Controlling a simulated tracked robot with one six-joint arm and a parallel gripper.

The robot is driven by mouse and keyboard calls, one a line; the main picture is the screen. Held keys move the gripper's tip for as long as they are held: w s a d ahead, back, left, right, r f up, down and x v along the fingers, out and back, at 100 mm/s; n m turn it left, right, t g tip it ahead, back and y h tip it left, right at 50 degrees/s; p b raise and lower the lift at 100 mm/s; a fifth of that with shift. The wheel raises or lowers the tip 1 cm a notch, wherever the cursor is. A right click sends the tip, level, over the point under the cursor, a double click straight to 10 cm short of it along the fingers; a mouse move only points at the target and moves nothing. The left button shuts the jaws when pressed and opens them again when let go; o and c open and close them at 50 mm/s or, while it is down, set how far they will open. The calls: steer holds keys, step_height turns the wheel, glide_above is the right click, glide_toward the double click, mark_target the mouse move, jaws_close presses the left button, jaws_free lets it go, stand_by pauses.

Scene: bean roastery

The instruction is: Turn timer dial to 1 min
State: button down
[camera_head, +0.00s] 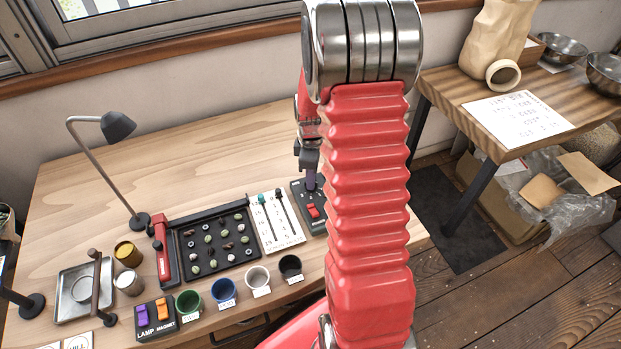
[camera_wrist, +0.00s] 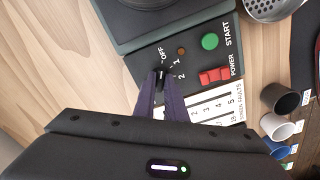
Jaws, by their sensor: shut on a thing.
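The timer dial (camera_wrist: 161,77) is a small dark knob on a black control panel (camera_wrist: 142,68), beside printed marks OFF, 1 and 2. My gripper (camera_wrist: 161,90) is shut on the dial, its two purple-grey fingers on either side of it. The fingers hide most of the knob, so its exact setting is hard to read; its tip seems to lie near the OFF mark. The panel also carries a green START button (camera_wrist: 209,41) and a red POWER switch (camera_wrist: 214,75). In the head view, my gripper (camera_head: 311,182) is over the panel (camera_head: 318,222), and my red arm covers part of it.
A white card with sliders (camera_head: 277,228) and a black bean tray (camera_head: 213,243) lie left of the panel. Several small cups, including a black one (camera_head: 290,267), line the front. A lamp (camera_head: 118,125) stands at the left. The table's back left is clear.

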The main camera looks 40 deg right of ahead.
steer(key=shift+m, duration=0.4)
steer(key=m, duration=0.3)
steer(key=shift+m, duration=2)
steer(key=c, duration=1.8)
jaws_free()
step_height(320, 180, up, 14)
steer(key=shift+f, duration=0.15)
